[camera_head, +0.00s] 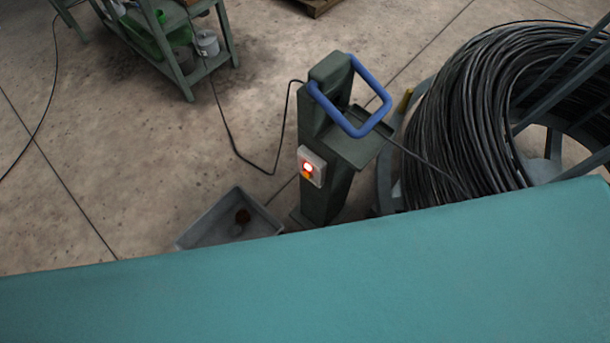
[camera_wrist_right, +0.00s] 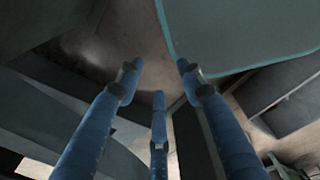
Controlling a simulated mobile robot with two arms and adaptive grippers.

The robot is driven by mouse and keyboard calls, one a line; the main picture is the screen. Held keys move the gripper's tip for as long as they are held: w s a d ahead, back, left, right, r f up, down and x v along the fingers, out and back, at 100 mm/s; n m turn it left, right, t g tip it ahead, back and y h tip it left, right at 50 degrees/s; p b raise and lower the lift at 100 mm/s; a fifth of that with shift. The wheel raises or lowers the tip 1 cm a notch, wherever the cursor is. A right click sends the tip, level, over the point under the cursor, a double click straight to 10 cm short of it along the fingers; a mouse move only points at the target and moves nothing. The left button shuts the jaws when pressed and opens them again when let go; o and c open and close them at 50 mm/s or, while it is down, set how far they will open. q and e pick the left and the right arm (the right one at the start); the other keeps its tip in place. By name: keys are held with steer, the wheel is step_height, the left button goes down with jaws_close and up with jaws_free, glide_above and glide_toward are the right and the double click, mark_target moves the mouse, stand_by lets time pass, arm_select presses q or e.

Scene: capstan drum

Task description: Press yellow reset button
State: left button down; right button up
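A small pale control box (camera_head: 312,167) is fixed to the side of a dark green post (camera_head: 325,190) in the head view. A round red button or lamp (camera_head: 308,167) glows on its face. Just below it is a small yellow-orange spot (camera_head: 306,175), which appears to be the yellow button; its details are too small to tell. Neither gripper shows in the head view. In the right wrist view, the blue fingers of my right gripper (camera_wrist_right: 159,78) are spread apart with nothing between them. The control box is not recognisable in that view.
A blue rectangular loop (camera_head: 350,95) sits atop the post. A large coil of black cable (camera_head: 470,110) stands right of it. A grey tray (camera_head: 215,222) lies on the floor to the left. A green workbench (camera_head: 180,75) stands at the back left. Thin cables cross the open concrete floor.

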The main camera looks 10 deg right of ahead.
jaws_close()
stand_by(1.0)
